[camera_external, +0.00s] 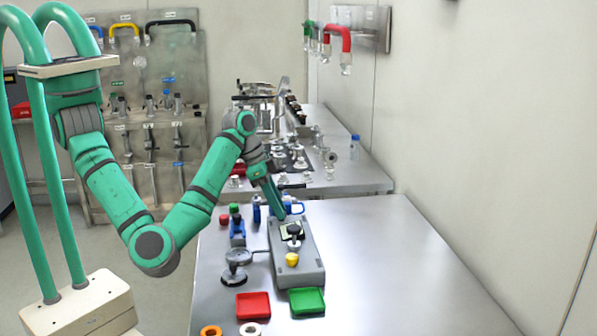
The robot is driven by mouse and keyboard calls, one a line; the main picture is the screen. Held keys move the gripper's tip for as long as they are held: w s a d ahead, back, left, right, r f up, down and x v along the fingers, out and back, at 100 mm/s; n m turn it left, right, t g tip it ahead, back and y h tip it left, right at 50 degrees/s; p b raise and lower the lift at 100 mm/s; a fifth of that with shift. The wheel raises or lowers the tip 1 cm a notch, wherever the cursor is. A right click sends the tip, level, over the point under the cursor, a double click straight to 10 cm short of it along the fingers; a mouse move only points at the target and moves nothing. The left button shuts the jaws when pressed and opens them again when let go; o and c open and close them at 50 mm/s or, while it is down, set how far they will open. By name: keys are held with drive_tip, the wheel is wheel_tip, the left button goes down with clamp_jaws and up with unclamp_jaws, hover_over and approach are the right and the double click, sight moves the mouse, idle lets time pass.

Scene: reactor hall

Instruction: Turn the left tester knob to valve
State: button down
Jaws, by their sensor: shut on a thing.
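The tester is a grey box (312,268) lying lengthwise on the near metal table. My gripper (280,214) reaches down to the far end of the tester and is shut on the left tester knob there. The fingers and the arm hide that knob, so its pointer and setting cannot be read.
A red tray (253,305) and a green tray (307,301) lie in front of the tester. A gauge-like dark part (236,268) stands to its left. Blue fittings (238,228) are near the far left. The table's right side is clear.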

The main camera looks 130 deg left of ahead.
drive_tip(key=shift+a+m+t+h, duration=0.1)
drive_tip(key=shift+m+t+h, duration=0.25)
drive_tip(key=shift+m, duration=0.85)
drive_tip(key=c, duration=1.5)
unclamp_jaws()
drive_tip(key=shift+r, duration=0.1)
drive_tip(key=v, duration=1)
drive_tip(key=shift+s+r, duration=0.15)
drive_tip(key=shift+r, duration=0.15)
drive_tip(key=shift+a, duration=0.15)
